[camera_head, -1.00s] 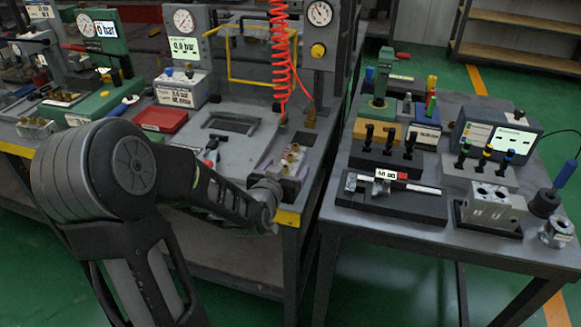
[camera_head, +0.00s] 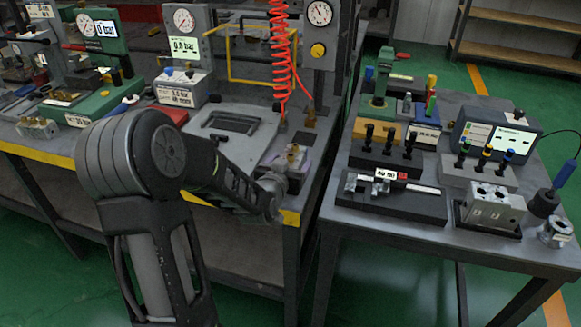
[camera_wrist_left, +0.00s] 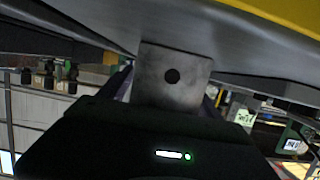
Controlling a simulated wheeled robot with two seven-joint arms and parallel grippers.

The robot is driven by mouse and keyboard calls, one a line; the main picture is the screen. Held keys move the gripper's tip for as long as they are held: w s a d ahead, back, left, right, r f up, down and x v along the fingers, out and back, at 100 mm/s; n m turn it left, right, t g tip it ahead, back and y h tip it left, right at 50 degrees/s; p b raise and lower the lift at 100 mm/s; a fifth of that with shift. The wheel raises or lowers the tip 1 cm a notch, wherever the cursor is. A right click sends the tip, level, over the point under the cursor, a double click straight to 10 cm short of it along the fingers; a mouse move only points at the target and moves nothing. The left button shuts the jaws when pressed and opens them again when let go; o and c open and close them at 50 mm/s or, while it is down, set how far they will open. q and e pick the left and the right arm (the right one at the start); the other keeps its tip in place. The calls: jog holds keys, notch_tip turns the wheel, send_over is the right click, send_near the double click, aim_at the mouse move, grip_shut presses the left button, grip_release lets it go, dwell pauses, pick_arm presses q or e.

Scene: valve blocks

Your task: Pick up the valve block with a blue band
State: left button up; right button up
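A valve block (camera_head: 291,158) with brass fittings is at the front right corner of the left bench. No blue band can be made out on it. My left gripper (camera_head: 282,172) is at this block, largely hidden behind my own wrist. In the left wrist view, a grey metal block (camera_wrist_left: 174,75) with one round dark hole lies between the finger sides of my gripper (camera_wrist_left: 170,92). Whether the fingers press on it cannot be told. Another valve block (camera_head: 38,128) with brass fittings lies at the bench's left front. My right gripper is not in view.
A red coiled hose (camera_head: 281,60) hangs behind the valve block. A grey plate with a recess (camera_head: 228,122) lies to its left. The right table (camera_head: 345,222) holds a large metal block (camera_head: 493,208) and several fixtures. A floor gap separates the two tables.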

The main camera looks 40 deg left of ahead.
pick_arm(q)
grip_shut()
dwell(0.6)
jog(key=shift+w+r, duration=0.1)
jog(key=shift+r, duration=0.05)
